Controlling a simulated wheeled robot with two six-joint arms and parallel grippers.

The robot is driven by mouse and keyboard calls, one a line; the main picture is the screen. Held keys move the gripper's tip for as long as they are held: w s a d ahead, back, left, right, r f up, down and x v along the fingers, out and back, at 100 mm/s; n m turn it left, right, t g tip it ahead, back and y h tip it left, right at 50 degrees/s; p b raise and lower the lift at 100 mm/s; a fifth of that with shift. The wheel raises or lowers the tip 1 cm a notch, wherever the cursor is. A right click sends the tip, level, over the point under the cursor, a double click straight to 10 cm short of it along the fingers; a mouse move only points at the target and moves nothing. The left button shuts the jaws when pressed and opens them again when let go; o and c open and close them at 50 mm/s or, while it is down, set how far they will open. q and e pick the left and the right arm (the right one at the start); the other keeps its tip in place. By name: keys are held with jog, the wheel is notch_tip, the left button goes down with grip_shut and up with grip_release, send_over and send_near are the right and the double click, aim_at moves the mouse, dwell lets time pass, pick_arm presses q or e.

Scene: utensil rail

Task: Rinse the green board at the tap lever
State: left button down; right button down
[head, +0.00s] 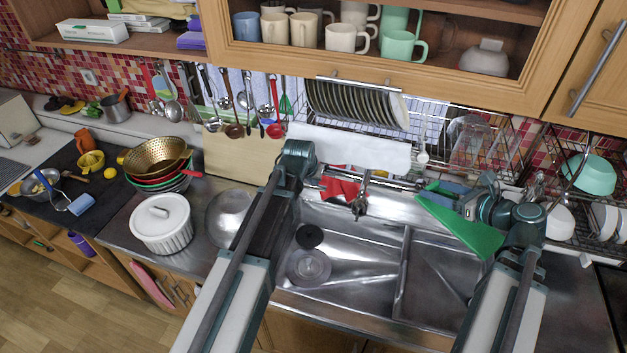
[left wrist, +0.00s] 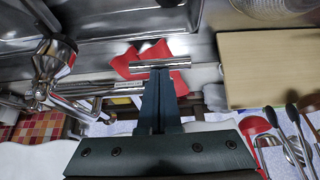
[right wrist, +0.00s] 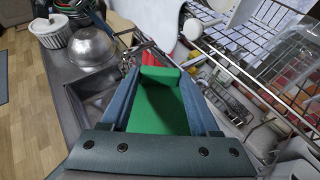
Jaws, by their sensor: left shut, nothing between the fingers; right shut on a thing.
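The green board (head: 468,232) is held tilted over the right sink basin. In the right wrist view the board (right wrist: 160,108) sits between both fingers of my right gripper (head: 462,203). The chrome tap (head: 360,203) stands at the sink's back edge, left of the board. My left gripper (head: 318,183) is shut and empty beside the tap. In the left wrist view its closed fingertips (left wrist: 158,76) are at a chrome bar (left wrist: 178,65), apparently the tap lever. I cannot tell whether they touch it. No water is visible.
A red cloth (head: 340,188) lies behind the tap. The left basin (head: 350,270) holds a round drain piece. A metal bowl (head: 226,214) and white lidded pot (head: 160,222) stand left. A dish rack (head: 455,140) hangs behind, under the cupboard.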

pick_arm(q)
jog(key=shift+r, duration=0.1)
pick_arm(e)
jog(key=shift+r, duration=0.1)
